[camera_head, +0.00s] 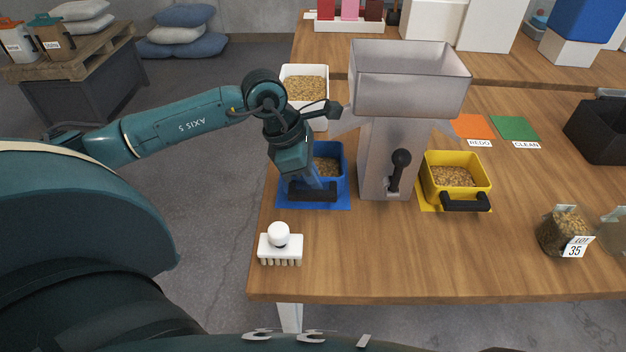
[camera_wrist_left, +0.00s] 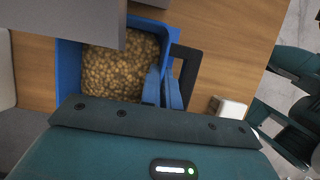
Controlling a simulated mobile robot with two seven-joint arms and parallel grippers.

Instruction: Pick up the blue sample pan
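The blue sample pan (camera_head: 340,160), filled with tan pellets, sits on a blue mat (camera_head: 345,205) left of the grey hopper machine. Its black handle (camera_head: 312,192) faces the table's front. My left gripper (camera_head: 322,183) reaches down over the pan's front part, partly hiding it. In the left wrist view the pan (camera_wrist_left: 68,70) shows its pellets, with the handle (camera_wrist_left: 187,68) to the right. The blue fingers (camera_wrist_left: 162,88) are close together near the pan's handle-side wall; whether they grip it is unclear. My right gripper is out of view.
The grey hopper (camera_head: 410,80) stands close right of the pan. A white pan (camera_head: 305,84) is behind it. A white brush (camera_head: 280,245) lies in front. A yellow pan (camera_head: 455,180) is right of the hopper. The front middle of the table is clear.

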